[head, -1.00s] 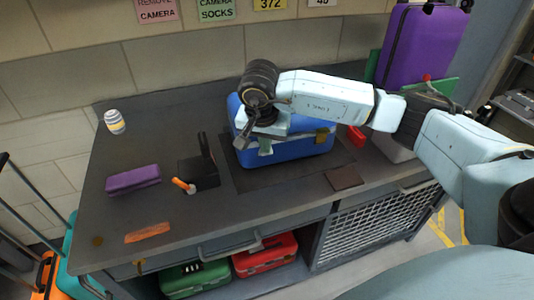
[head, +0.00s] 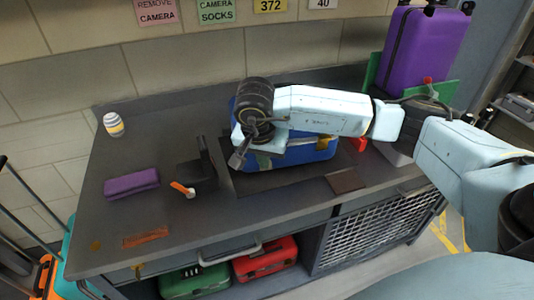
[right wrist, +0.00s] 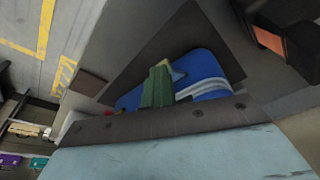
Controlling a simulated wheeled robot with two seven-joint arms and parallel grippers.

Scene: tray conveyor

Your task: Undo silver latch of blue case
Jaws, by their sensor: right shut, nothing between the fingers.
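The blue case (head: 312,153) lies on the dark workbench, partly hidden behind my right arm. In the right wrist view the case (right wrist: 203,68) shows behind the fingers. A brownish latch-like patch (head: 325,142) is on its right front side. I cannot make out the silver latch clearly; my gripper covers the case's left front part. My right gripper (head: 240,160) is shut and empty at the case's left front corner. Its closed greenish fingers (right wrist: 158,86) overlap the case in the right wrist view; I cannot tell if they touch it. My left gripper is out of view.
A black holder (head: 198,170) and an orange-handled tool (head: 183,189) stand left of the case. A purple pouch (head: 131,184), an orange tag (head: 146,237) and a striped cup (head: 114,124) lie farther left. A purple suitcase (head: 425,50) stands at the back right.

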